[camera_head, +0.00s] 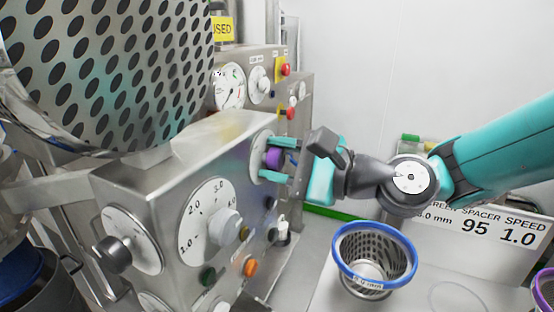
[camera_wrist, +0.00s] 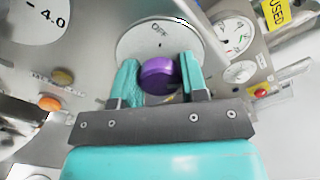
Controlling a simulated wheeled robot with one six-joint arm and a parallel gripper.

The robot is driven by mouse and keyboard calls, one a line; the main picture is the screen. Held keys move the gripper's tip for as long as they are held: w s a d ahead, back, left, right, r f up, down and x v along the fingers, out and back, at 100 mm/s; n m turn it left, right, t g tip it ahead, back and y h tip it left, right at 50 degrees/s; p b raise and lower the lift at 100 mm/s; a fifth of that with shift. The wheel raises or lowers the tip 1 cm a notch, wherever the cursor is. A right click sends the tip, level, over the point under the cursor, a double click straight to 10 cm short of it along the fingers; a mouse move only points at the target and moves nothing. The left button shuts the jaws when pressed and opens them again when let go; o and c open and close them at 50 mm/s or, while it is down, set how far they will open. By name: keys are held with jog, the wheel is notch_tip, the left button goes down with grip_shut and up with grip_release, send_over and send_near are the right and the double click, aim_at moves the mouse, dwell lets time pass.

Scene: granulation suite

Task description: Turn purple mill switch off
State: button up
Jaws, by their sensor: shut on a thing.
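The purple mill switch (camera_head: 273,158) is a round knob on a pale dial plate on the slanted face of the steel mill housing. In the wrist view the purple switch (camera_wrist: 157,75) sits between my two teal fingers, with the word OFF on the dial plate (camera_wrist: 150,35) above it. My gripper (camera_head: 284,160) reaches in from the right and is shut on the knob; it also shows in the wrist view (camera_wrist: 160,82). The knob's pointer and the rest of the dial's markings are hidden or too small to tell.
A speed dial (camera_head: 222,222), a black-knobbed dial (camera_head: 128,250) and an orange button (camera_head: 250,267) are on the same housing. A perforated drum (camera_head: 110,70) overhangs at upper left. A blue-rimmed basket (camera_head: 341,262) stands below my arm.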

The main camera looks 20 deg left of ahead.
jog(key=shift+f, duration=0.1)
jog(key=n+b, duration=0.3)
jog(key=b, duration=0.1)
jog(key=shift+f+n, duration=0.15)
jog(key=shift+n, duration=0.25)
jog(key=n+b, duration=0.5)
jog(key=b, duration=0.1)
jog(key=shift+f+b, duration=0.1)
jog(key=shift+b, duration=0.2)
jog(key=n+b, duration=0.4)
jog(key=b, duration=0.1)
jog(key=shift+n, duration=0.4)
jog(key=n+b, duration=0.3)
jog(key=b, duration=0.1)
jog(key=shift+r+n, duration=0.2)
jog(key=shift+n, duration=0.2)
jog(key=o, duration=0.9)
jog(key=shift+r, duration=0.1)
jog(key=shift+o, duration=0.2)
